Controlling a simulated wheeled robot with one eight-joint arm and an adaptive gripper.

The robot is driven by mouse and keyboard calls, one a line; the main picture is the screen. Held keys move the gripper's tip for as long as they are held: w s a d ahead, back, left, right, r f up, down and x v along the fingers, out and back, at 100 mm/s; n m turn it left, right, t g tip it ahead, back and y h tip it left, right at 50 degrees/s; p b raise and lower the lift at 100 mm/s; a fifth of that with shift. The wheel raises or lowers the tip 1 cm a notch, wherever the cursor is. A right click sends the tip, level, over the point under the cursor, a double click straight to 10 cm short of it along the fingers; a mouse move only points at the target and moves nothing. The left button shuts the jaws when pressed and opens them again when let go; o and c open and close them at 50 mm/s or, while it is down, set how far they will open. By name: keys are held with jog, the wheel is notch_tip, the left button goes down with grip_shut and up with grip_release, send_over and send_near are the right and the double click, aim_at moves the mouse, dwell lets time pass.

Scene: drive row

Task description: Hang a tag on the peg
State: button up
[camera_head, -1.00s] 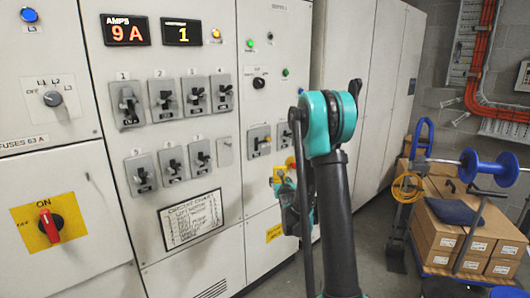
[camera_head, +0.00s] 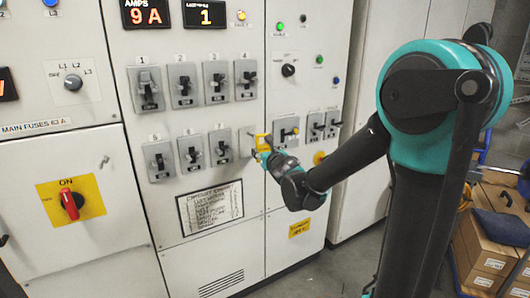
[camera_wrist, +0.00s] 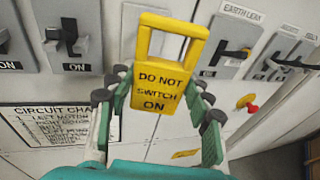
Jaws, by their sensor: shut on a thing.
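A yellow tag (camera_wrist: 160,88) reading "DO NOT SWITCH ON" stands upright in my gripper (camera_wrist: 160,95), its open loop at the top. In the head view the tag (camera_head: 262,142) and my gripper (camera_head: 272,158) are close in front of the panel, just right of a pale blank plate (camera_head: 245,134). The plate (camera_wrist: 150,22) also shows behind the tag's loop in the wrist view. I cannot make out a peg; the tag may hide it. I cannot tell whether the tag touches the plate.
Switches flank the plate: a lever switch (camera_head: 220,148) on the left and an earth leak switch (camera_wrist: 233,50) on the right. A red and yellow knob (camera_wrist: 247,104) is lower right. A circuit chart (camera_head: 210,206) is below left. Boxes (camera_head: 490,240) stand on the right.

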send_near(250, 144)
jog(key=shift+r+x, duration=0.2)
jog(key=shift+x, duration=0.85)
jog(key=shift+r+x, duration=0.2)
jog(key=shift+x, duration=0.8)
jog(key=shift+w+a+f, duration=0.1)
jog(key=shift+w+f, duration=0.25)
jog(key=shift+w, duration=0.15)
jog(key=shift+w+a+f, duration=0.1)
jog(key=shift+w+f, duration=0.05)
jog(key=shift+f, duration=0.05)
jog(key=shift+c, duration=1.2)
jog(key=o, duration=1.4)
